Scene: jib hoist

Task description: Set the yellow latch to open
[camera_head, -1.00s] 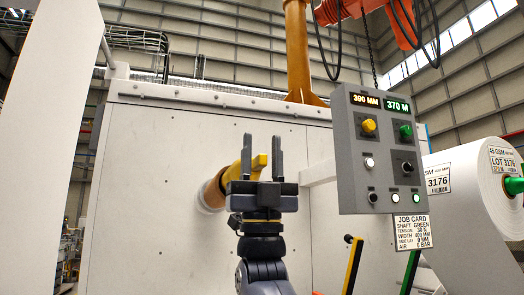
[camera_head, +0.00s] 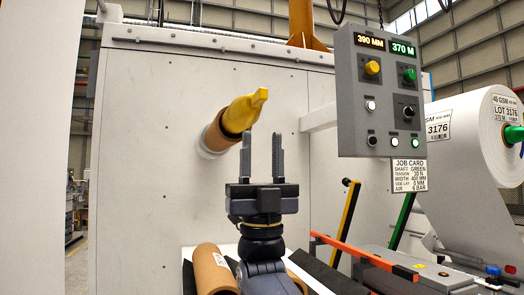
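A yellow piece (camera_head: 245,110), which looks like the latch, sits on the end of a brown cylinder (camera_head: 216,136) that sticks out from the pale wall panel. Its tip points up and to the right. My gripper (camera_head: 262,140) points upward with its two dark fingers apart and nothing between them. In the picture it is just below and right of the yellow piece, and the left fingertip shows close to its lower edge. I cannot tell the gap in depth, and I see no clear contact.
A grey control box (camera_head: 350,110) with a yellow knob (camera_head: 372,68) hangs at right. A yellow lever (camera_head: 349,212), a green lever (camera_head: 403,218) and an orange bar (camera_head: 362,252) stand below it. A white roll (camera_head: 465,130) is far right. A brown core (camera_head: 213,268) lies below.

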